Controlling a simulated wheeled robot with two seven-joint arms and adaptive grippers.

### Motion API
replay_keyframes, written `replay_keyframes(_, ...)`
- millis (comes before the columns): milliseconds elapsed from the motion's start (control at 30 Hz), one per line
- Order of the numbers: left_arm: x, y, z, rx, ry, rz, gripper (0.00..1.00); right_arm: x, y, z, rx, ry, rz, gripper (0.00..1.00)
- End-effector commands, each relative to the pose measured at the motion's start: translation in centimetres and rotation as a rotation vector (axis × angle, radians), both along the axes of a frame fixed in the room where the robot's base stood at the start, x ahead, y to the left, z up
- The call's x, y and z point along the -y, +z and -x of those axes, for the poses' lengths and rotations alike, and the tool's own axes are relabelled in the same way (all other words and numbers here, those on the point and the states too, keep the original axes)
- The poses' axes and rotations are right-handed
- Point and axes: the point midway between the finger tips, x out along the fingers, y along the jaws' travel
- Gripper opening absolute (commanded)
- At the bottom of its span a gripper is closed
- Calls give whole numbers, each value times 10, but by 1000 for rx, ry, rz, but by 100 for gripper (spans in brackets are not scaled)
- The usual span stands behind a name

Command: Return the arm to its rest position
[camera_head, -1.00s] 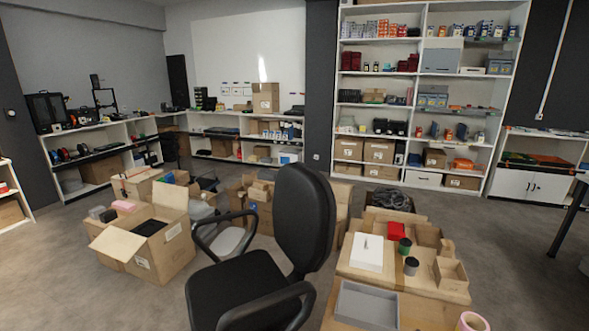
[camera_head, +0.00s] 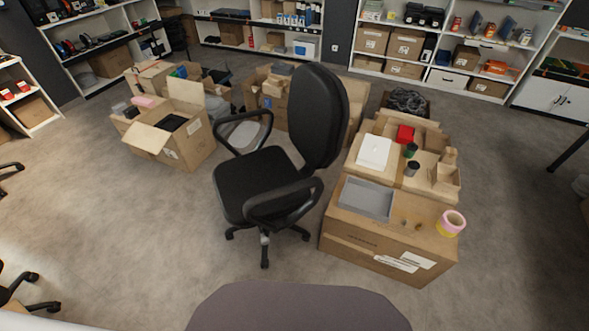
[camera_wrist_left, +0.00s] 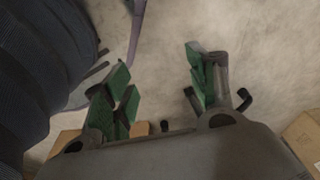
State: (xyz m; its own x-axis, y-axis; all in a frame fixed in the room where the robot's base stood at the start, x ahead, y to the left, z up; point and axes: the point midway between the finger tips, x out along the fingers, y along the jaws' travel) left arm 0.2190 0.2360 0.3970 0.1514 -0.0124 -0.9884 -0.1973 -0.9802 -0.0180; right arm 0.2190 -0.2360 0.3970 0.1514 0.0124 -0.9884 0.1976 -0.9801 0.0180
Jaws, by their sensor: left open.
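My left gripper (camera_wrist_left: 160,95) shows in the left wrist view. Its two green-padded fingers are spread wide, with only bare floor between them. A dark ribbed surface fills the left side of that view; I cannot tell what it is. Neither gripper shows in the head view. A purplish-grey rounded part of my own body is at the bottom of the head view.
A black office chair (camera_head: 262,185) stands in the middle, close in front. Right of it is a carton (camera_head: 375,245) bearing a grey tray (camera_head: 366,198) and a tape roll (camera_head: 451,223). An open carton (camera_head: 190,150) stands left. Floor (camera_head: 120,235) at front left is clear.

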Motion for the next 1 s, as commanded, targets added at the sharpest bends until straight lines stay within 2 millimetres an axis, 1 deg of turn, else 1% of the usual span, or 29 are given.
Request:
replay_keyframes(33,-1,6,5,-4,-1,-1,58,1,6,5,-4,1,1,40)
replay_keyframes(467,-9,15,52,-26,-6,-4,58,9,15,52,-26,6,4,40)
replay_keyframes(1000,-22,38,116,-52,-13,-8,58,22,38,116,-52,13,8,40)
